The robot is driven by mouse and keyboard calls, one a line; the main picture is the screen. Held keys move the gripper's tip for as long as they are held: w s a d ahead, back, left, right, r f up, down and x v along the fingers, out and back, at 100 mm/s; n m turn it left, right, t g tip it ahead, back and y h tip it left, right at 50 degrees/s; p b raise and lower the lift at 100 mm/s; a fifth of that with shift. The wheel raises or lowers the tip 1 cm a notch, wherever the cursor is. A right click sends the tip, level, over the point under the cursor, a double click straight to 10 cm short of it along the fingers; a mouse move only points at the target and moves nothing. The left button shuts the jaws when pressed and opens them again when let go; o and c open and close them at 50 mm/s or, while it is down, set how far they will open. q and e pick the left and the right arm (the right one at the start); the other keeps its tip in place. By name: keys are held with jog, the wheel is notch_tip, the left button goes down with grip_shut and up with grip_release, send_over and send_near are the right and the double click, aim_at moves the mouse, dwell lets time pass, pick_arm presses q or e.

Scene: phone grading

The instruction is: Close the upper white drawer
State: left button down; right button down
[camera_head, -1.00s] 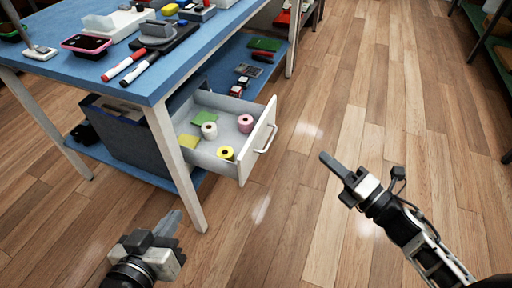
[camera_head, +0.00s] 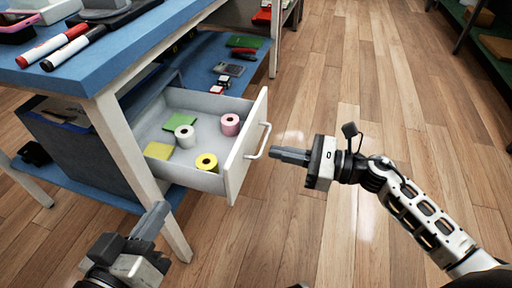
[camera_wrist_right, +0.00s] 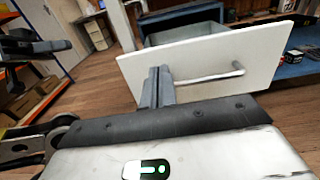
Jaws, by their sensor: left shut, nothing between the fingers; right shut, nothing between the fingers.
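The upper white drawer (camera_head: 240,158) stands pulled out from under the blue table in the head view. Its front panel with a bar handle (camera_head: 259,142) faces right. Inside lie white, pink and yellow rolls and green and yellow pads. My right gripper (camera_head: 276,155) is shut and empty, its fingertips close to the handle; I cannot tell whether they touch. In the right wrist view the fingers (camera_wrist_right: 157,85) point at the drawer's front panel (camera_wrist_right: 210,62), left of the handle (camera_wrist_right: 212,78). My left gripper (camera_head: 155,217) is shut and empty, near the front table leg.
The blue tabletop (camera_head: 130,48) holds red and black markers. A lower blue shelf (camera_head: 225,52) holds small devices and a green item. A white table leg (camera_head: 135,160) stands left of the drawer. The wooden floor (camera_head: 350,100) at right is clear.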

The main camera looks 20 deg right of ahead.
aim_at(242, 144)
jog(key=x, duration=0.6)
jog(key=shift+w, duration=0.1)
